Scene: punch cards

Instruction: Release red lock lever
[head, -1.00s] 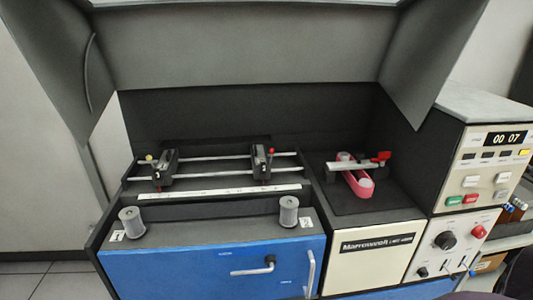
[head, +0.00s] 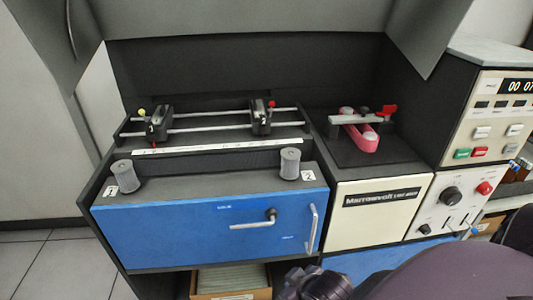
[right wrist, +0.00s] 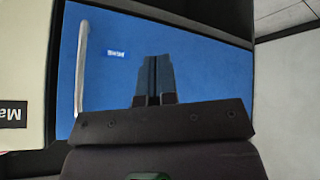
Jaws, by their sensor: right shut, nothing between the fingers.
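A red lever (head: 389,110) sits at the right end of a grey bar above a pink belt (head: 361,135) on the dark deck at right. A second, smaller red-tipped lever (head: 271,104) stands on the right black carriage (head: 261,119) of the rail. My right gripper enters low in the head view (head: 310,284), well below and in front of both levers. In the right wrist view its fingers (right wrist: 154,78) are shut and empty, against a background of blue panel. No lever shows in that view. My left gripper is out of view.
The blue front panel (head: 180,232) has a black-knobbed crank (head: 270,214) and a vertical handle (head: 312,228). Two grey spools (head: 125,176) (head: 290,164) stand on the ledge. A raised grey hood (head: 250,15) overhangs the machine. A button panel (head: 490,135) stands at right.

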